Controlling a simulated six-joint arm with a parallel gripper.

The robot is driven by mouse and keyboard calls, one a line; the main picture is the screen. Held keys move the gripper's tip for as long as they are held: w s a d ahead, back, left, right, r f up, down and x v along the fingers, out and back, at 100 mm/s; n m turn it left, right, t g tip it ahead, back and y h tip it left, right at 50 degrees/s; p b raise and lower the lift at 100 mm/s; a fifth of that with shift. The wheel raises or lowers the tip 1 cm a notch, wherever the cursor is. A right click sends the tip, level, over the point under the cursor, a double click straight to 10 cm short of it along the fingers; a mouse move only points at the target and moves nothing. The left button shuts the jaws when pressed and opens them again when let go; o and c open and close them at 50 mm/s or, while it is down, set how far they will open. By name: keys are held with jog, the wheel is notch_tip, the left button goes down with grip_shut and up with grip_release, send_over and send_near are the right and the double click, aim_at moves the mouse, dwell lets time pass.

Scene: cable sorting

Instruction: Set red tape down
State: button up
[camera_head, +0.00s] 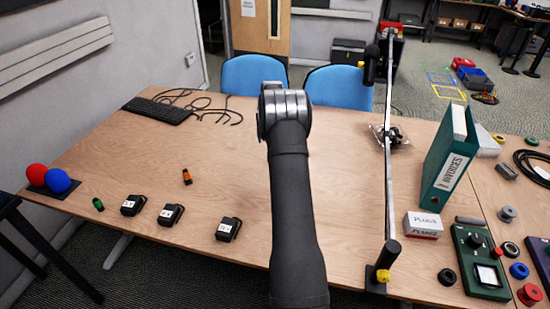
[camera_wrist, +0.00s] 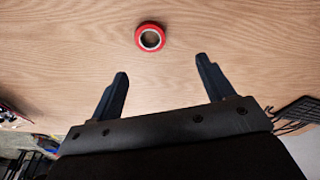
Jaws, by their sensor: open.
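A red tape roll (camera_wrist: 139,38) lies flat on the wooden table (camera_wrist: 60,45) in the wrist view, with its pale core showing. My gripper (camera_wrist: 162,66) is open, with its two dark fingers spread and nothing between them. The roll is apart from both fingers, beyond their tips in the picture. In the head view my arm covers the gripper, and I cannot make out this roll there.
A black keyboard (camera_head: 158,110) with loose cables lies at the back left. Several black adapters (camera_head: 171,214) sit front left. A metal rail (camera_head: 388,170) on stands crosses the table right of my arm. A green binder (camera_head: 440,170) and other tape rolls (camera_head: 519,271) are further right.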

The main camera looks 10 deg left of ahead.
jog(key=shift+f, duration=0.1)
